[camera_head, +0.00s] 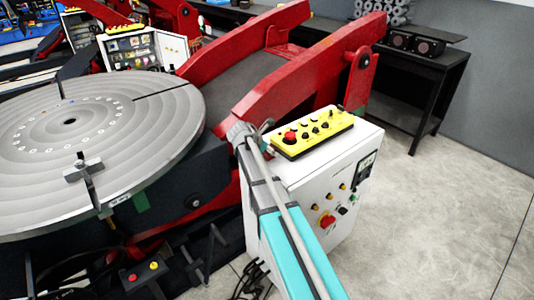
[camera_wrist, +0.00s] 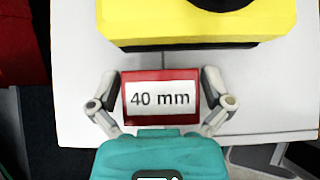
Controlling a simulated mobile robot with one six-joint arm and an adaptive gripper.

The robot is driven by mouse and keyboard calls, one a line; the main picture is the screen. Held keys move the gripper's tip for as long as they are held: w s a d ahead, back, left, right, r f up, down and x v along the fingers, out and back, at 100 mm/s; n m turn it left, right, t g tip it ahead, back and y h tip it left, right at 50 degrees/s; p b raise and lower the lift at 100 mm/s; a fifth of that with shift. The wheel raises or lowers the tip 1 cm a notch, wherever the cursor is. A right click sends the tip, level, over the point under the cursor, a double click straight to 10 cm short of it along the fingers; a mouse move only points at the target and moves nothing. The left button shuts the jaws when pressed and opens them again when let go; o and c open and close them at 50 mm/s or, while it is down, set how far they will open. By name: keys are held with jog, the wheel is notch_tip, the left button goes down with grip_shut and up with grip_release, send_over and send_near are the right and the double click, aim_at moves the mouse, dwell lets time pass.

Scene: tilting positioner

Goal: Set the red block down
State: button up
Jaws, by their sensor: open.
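The red block (camera_wrist: 160,75) has a white label reading "40 mm" and shows in the wrist view over the white top of the control cabinet (camera_wrist: 85,55). My gripper (camera_wrist: 160,92) is open, with one finger on each side of the block. The frames do not clearly show whether the block's underside touches the cabinet top. In the head view my gripper (camera_head: 254,130) is at the left edge of the cabinet (camera_head: 318,185), beside the yellow button box. I cannot make out the block in that view.
The yellow button box (camera_head: 312,132) with a red knob stands on the cabinet, just beyond the block. A large round grey table (camera_head: 60,120) lies to the left. Red positioner arms (camera_head: 290,75) rise behind. The floor at right (camera_head: 440,210) is clear.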

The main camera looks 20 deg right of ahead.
jog(key=c, duration=1.1)
jog(key=shift+r, duration=0.2)
notch_tip(320, 180, up, 3)
jog(key=p, duration=0.3)
jog(key=s+a+r+p, duration=0.2)
jog(key=s+r+p, duration=0.7)
jog(key=s, duration=0.4)
jog(key=shift+s+a+r+p, duration=0.2)
jog(key=shift+s+r+p, duration=0.1)
jog(key=shift+s+p, duration=0.15)
